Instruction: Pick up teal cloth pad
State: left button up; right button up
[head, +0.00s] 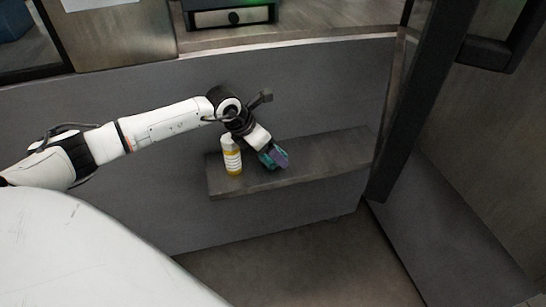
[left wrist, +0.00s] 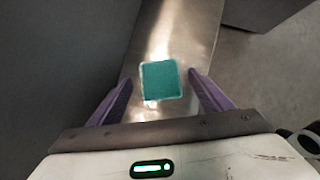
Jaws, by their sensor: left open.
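The teal cloth pad (left wrist: 160,80) is a small square lying flat on a narrow grey shelf (left wrist: 185,30). In the left wrist view it sits between the two purple fingers of my left gripper (left wrist: 160,88), with a gap on each side. My left gripper is open and holds nothing. In the head view my left gripper (head: 273,158) is low over the middle of the shelf. There the pad shows only as a bit of teal beside the fingers, mostly hidden by them. My right gripper is not in view.
A bottle (head: 231,156) with a white top and yellow contents stands on the shelf just left of my left gripper. A dark upright post (head: 410,110) stands at the shelf's right end. The shelf right of the gripper is clear.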

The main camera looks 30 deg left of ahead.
pick_arm(q)
jog(key=shift+w+f, duration=0.1)
jog(key=shift+f, duration=0.15)
jog(key=c, duration=1.2)
notch_tip(320, 180, up, 10)
jog(key=s+d+r+m+g+h+p, duration=0.15)
jog(key=s+d+m+g+h, duration=0.35)
jog(key=s+d+m, duration=0.65)
jog(key=s+d+r+m+g+y, duration=0.1)
jog(key=s+r+m+g+y, duration=0.1)
jog(key=m, duration=0.5)
jog(key=s+d+r+m+g+y+p, duration=0.1)
jog(key=s+r+m+g+y, duration=0.1)
jog(key=m, duration=0.5)
jog(key=s+d+r+m+g+y+p, duration=0.1)
jog(key=s+r+m+g+y, duration=0.1)
jog(key=m, duration=0.5)
jog(key=shift+s+d+r+g+y, duration=0.15)
jog(key=shift+s+r+g+y, duration=0.1)
jog(key=shift+s, duration=0.25)
jog(key=shift+s+d+r+g+y, duration=0.15)
jog(key=shift+s+r, duration=0.05)
jog(key=shift+s, duration=0.3)
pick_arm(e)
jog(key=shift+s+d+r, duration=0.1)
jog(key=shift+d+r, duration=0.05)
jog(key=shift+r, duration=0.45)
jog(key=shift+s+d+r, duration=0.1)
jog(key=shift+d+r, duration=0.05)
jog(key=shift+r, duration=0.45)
